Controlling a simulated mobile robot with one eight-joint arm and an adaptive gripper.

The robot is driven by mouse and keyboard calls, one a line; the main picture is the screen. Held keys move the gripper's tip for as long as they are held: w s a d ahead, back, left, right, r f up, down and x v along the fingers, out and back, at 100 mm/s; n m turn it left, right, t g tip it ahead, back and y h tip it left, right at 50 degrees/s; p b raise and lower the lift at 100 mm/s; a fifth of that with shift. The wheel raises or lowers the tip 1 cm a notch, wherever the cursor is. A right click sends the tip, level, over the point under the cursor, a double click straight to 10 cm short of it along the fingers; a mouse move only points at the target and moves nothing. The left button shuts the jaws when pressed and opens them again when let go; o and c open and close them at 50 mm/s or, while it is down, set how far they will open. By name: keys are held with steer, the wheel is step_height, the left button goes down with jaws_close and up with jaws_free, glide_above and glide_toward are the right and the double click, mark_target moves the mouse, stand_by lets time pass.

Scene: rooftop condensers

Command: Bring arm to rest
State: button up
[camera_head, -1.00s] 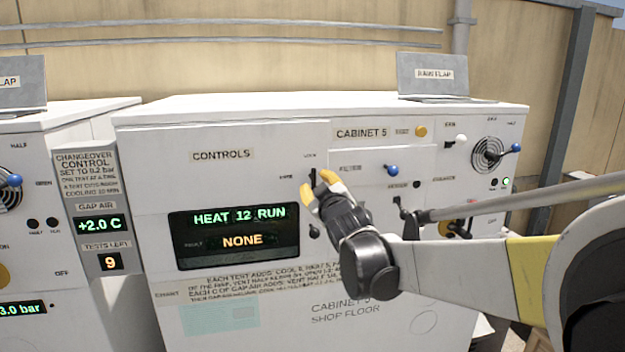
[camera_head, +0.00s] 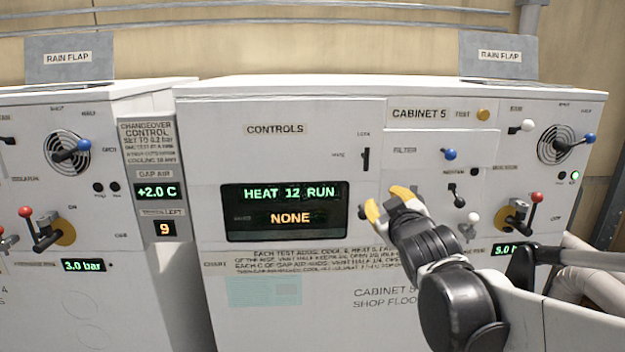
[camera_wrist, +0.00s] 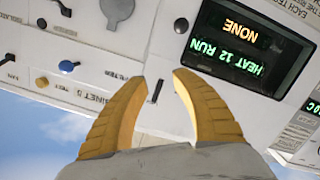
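My gripper (camera_head: 386,208) has yellow fingers and is in front of the Cabinet 5 panel, just right of the display (camera_head: 290,212) reading "HEAT 12 RUN" and "NONE". In the wrist view my gripper (camera_wrist: 160,95) has its fingers spread apart, with nothing between them but the panel behind. The black slide switch (camera_head: 366,159) by the LOCK label is above the fingers; the wrist view shows that switch (camera_wrist: 157,91) between the fingertips, apart from them. My arm reaches in from the lower right.
White cabinet 5 (camera_head: 330,330) fills the middle. A second cabinet (camera_head: 45,300) stands left, with a gap air panel (camera_head: 153,191) between. Red-handled levers (camera_head: 536,199), a blue vent lever (camera_head: 589,138) and a white knob (camera_head: 473,217) stick out near my arm. Rain flaps (camera_head: 498,56) stand on top.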

steer(key=s+f+m+g+b, duration=0.1)
steer(key=s+f+g+b, duration=0.2)
steer(key=s+f+b, duration=0.3)
steer(key=s+f+m+g+b, duration=0.2)
steer(key=s+f+b, duration=0.4)
steer(key=s+f, duration=0.6)
steer(key=s+a+f+m+g+b, duration=0.1)
steer(key=s+f+g+b, duration=0.3)
steer(key=f, duration=1.7)
steer(key=s+m+b, duration=0.1)
steer(key=s+b, duration=0.2)
steer(key=s, duration=0.3)
steer(key=shift+f+y, duration=0.4)
steer(key=shift+s, duration=0.1)
